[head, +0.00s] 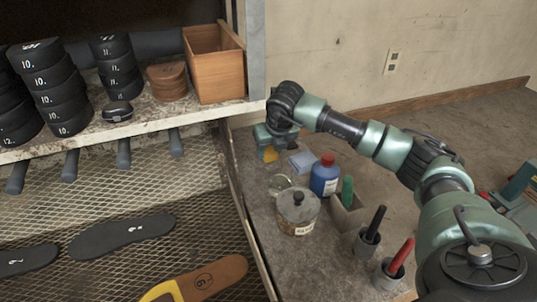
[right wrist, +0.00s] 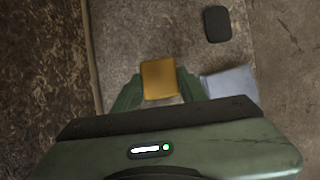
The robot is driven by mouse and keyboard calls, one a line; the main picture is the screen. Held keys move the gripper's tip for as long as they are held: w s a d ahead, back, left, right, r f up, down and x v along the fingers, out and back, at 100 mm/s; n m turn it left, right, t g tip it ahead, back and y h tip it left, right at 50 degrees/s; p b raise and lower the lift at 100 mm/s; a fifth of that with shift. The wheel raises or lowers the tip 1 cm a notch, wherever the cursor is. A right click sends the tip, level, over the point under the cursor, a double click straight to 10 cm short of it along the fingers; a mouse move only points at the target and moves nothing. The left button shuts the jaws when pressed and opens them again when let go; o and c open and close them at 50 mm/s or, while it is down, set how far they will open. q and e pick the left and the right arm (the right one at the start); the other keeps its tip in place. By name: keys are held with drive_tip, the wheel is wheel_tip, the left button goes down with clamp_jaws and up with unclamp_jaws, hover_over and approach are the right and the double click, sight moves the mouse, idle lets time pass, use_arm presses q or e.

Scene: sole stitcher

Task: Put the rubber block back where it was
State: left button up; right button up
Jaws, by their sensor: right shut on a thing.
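The rubber block appears to be the amber-yellow block (right wrist: 158,80) between the two green fingers of my right gripper (right wrist: 158,74) in the right wrist view. The fingers are shut on it. In the head view a bit of the amber block (head: 270,155) shows below my right gripper (head: 268,151), over the far end of the grey bench top. Whether the block touches the bench top is hard to tell. My left gripper is in neither view.
A pale blue-grey pad (head: 302,163) lies just right of the gripper. A blue bottle with a red cap (head: 325,176), a lidded pot (head: 297,212) and tool holders (head: 367,244) stand nearer. A dark block (right wrist: 217,24) lies on the surface. The shelving (head: 215,112) is at left.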

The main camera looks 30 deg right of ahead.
sight(269, 160)
drive_tip(key=shift+s+a, duration=0.1)
drive_tip(key=shift+a, duration=0.25)
drive_tip(key=shift+f+p, duration=0.25)
drive_tip(key=shift+p, duration=0.1)
wheel_tip(269, 160, down, 2)
drive_tip(key=shift+f+p, duration=0.15)
drive_tip(key=shift+p, duration=0.45)
drive_tip(key=shift+f, duration=0.4)
drive_tip(key=shift+f, duration=0.15)
drive_tip(key=o, duration=1.3)
